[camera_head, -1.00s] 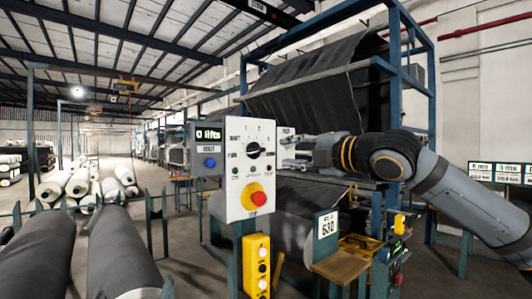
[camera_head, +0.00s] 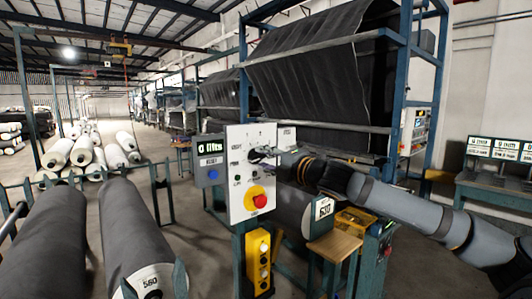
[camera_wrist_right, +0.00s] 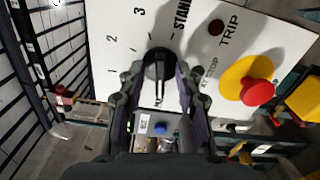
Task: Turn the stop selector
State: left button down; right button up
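The stop selector is a black rotary knob on a white control panel (camera_head: 236,207); in the head view my right gripper mostly covers it. In the right wrist view the knob (camera_wrist_right: 158,66) lies between the two fingers, with a pale pointer line and the marks 1, 2 and 3 around it. My right gripper (camera_head: 264,153) is at the panel's face. Its fingers (camera_wrist_right: 157,72) stand apart on either side of the knob; a narrow gap seems to show, and contact is unclear. My left gripper is not in view.
A red mushroom button (camera_head: 260,201) on a yellow base sits low on the panel, close to the selector. A grey display box (camera_head: 209,150) adjoins on the left. A yellow button box (camera_head: 258,262) hangs below. Large grey rolls (camera_head: 137,235) lie at the left.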

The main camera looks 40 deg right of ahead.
jog(key=shift+c, duration=0.3)
grip_shut()
jog(key=shift+m, duration=0.3)
jog(key=shift+a+f+m+b, duration=0.15)
jog(key=shift+m+b, duration=0.4)
jog(key=shift+m, duration=3.25)
jog(key=shift+f+m+b, duration=0.2)
jog(key=shift+m+b, duration=0.35)
jog(key=shift+m, duration=3.25)
jog(key=shift+o, duration=0.2)
grip_release()
jog(key=shift+r, duration=0.1)
